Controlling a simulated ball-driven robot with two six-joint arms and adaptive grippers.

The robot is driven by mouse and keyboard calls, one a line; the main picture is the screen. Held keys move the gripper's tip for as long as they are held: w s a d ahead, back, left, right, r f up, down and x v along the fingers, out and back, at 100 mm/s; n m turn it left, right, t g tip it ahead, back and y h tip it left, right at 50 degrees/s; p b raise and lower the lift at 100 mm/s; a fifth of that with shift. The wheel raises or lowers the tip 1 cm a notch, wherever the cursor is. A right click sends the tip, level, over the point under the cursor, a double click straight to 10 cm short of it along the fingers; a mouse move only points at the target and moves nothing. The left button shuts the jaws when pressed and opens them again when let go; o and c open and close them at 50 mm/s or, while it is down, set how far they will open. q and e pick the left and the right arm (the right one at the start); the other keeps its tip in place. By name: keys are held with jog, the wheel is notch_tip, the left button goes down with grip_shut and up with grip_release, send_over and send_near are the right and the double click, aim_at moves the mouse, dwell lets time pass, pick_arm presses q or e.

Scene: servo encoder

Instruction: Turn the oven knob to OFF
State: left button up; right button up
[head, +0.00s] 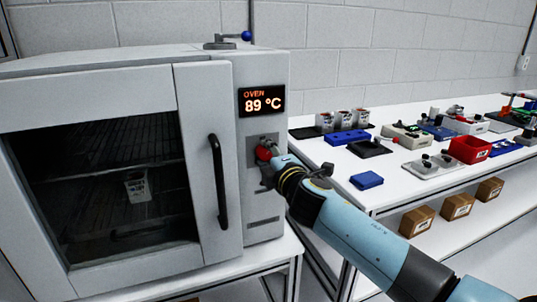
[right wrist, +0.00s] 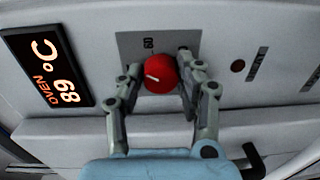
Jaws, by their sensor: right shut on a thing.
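The oven (head: 205,90) stands at the left with its door shut, and its display (head: 262,101) reads 89 °C. The display also shows in the right wrist view (right wrist: 48,68). The red oven knob (right wrist: 161,74) with a white pointer mark sits on a grey plate (right wrist: 130,45) below the display. The knob also shows in the head view (head: 264,153). My right gripper (right wrist: 158,82) has one finger on each side of the knob and is shut on it. The word OFF cannot be made out. My left gripper is in neither view.
The black door handle (head: 218,180) is left of the knob. A white bench (head: 330,170) at the right holds blue blocks, a red bin (head: 470,149) and several small devices. Brown boxes (head: 457,206) stand on its lower shelf. A cup (head: 137,187) is inside the oven.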

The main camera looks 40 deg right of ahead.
jog(key=n, duration=0.6)
jog(key=shift+a+f, duration=0.1)
dwell(0.6)
jog(key=o, duration=1.1)
jog(key=shift+o, duration=0.2)
jog(key=v, duration=1.2)
